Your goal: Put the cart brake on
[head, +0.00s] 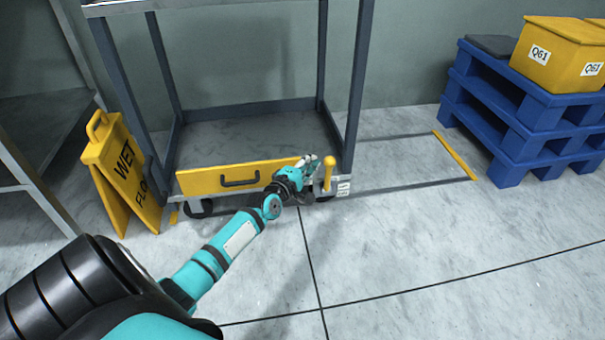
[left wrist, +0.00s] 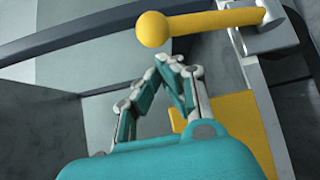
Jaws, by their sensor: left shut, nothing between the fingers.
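The cart (head: 349,95) is a grey metal frame with a low shelf and a yellow front panel (head: 205,181) with a black handle. A yellow brake lever (head: 328,172) with a round knob stands upright at the cart's lower right front corner. My left gripper (head: 312,163) is shut and empty, just left of the lever. In the left wrist view the lever (left wrist: 200,24) runs across the top, its ball end at left, and the closed fingertips (left wrist: 172,60) are just below it. I cannot tell whether they touch it. My right gripper is not in view.
A yellow wet-floor sign (head: 122,175) stands left of the cart. Blue pallets (head: 520,130) with a yellow crate (head: 560,55) stand at the right. A grey rack (head: 40,130) is at the far left. The floor in front of the cart is clear.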

